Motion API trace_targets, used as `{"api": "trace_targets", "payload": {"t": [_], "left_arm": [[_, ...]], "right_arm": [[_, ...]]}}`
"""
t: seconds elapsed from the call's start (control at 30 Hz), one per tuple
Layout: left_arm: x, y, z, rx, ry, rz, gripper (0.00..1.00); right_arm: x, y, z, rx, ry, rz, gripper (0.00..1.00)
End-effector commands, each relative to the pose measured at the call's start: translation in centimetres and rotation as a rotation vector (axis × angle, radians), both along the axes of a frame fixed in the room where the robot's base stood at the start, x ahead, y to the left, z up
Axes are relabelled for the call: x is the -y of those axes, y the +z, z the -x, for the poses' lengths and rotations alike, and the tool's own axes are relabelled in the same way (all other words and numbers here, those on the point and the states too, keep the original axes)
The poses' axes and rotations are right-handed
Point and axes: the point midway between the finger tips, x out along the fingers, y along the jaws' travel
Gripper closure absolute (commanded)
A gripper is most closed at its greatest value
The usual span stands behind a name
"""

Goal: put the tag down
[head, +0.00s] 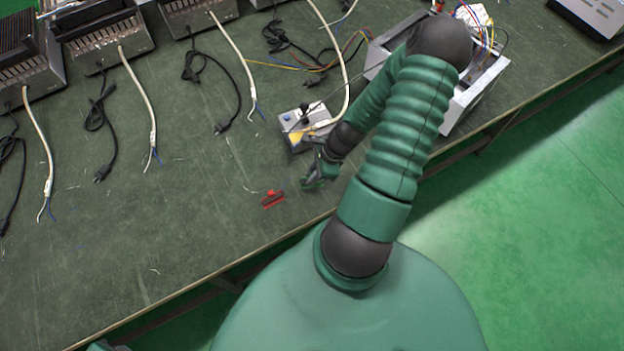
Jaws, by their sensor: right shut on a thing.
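My right gripper (310,183) is low over the green table (190,255), left of my right forearm. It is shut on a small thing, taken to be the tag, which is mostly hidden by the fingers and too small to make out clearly. A small red object (272,198) lies on the table just left of the gripper, with a visible gap between them. My left gripper is not in view.
A grey box with a yellow part and a blue button (302,128) stands just behind the gripper. An open metal housing (475,95) with wires is at the right. Heater units (108,42) with loose cables line the back. The front left is clear.

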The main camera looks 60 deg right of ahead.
Motion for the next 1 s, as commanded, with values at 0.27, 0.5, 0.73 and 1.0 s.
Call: {"api": "trace_targets", "payload": {"t": [0.27, 0.5, 0.73, 1.0], "left_arm": [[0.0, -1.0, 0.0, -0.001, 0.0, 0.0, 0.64], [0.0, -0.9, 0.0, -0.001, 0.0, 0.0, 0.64], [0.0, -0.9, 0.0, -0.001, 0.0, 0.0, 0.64], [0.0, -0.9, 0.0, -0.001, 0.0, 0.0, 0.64]], "right_arm": [[0.3, -3.6, -0.3, 0.0, 0.0, -0.002, 1.0], [0.3, -3.6, -0.2, -0.001, 0.001, 0.001, 1.0], [0.4, -3.8, -0.2, -0.001, 0.0, 0.001, 0.64], [0.4, -3.7, -0.2, -0.001, 0.001, 0.001, 0.64]]}}
